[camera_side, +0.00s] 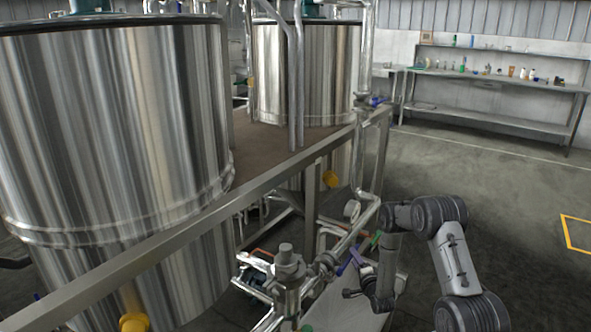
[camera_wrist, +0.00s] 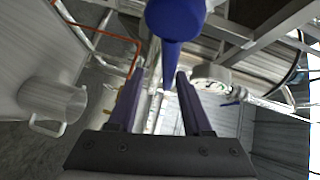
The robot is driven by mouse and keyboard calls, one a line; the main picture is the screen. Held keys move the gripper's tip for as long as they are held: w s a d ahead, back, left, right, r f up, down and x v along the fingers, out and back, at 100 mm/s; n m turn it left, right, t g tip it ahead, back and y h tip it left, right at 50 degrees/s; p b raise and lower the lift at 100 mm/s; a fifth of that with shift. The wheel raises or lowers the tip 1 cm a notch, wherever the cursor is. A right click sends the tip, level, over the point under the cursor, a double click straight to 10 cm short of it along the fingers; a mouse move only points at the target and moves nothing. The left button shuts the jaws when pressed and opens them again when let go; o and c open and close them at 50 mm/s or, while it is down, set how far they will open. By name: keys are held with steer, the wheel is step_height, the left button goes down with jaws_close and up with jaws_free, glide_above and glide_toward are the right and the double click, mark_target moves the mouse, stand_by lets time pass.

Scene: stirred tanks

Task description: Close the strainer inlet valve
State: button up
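A blue valve handle (camera_side: 346,267) sits on the pipework right of a grey strainer-like fitting (camera_side: 288,264) in the side view. I take it as the strainer inlet valve handle, but no label is readable. In the wrist view a blue handle (camera_wrist: 175,22) looms large at the top centre. Its narrow end points down toward the gap between my fingers. My gripper (camera_wrist: 159,75) is open, its two dark fingers apart on either side of that line. Contact with the handle cannot be told. In the side view my gripper is small beside the blue handle.
Two steel tanks (camera_side: 110,130) stand behind a metal frame rail (camera_side: 200,225). A green handle (camera_side: 376,240) and another blue handle (camera_side: 376,101) are on nearby pipes. Open floor (camera_side: 500,220) lies to the right.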

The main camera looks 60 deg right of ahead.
steer(key=v, duration=1.1)
steer(key=w+r+n+t+y, duration=0.1)
steer(key=w+r+n+t, duration=0.3)
steer(key=w+r, duration=1.15)
steer(key=w+a+r+t+y, duration=0.1)
steer(key=w+a+r, duration=0.1)
steer(key=r, duration=0.4)
steer(key=w+a+r+n+t+y, duration=0.1)
steer(key=w+a+r, duration=0.1)
steer(key=r, duration=0.5)
steer(key=w+a+r+n+t, duration=0.1)
steer(key=w+a+r+t, duration=0.1)
steer(key=r, duration=0.5)
steer(key=shift+w+a+y, duration=0.4)
steer(key=shift+a, duration=0.45)
steer(key=shift+r, duration=0.1)
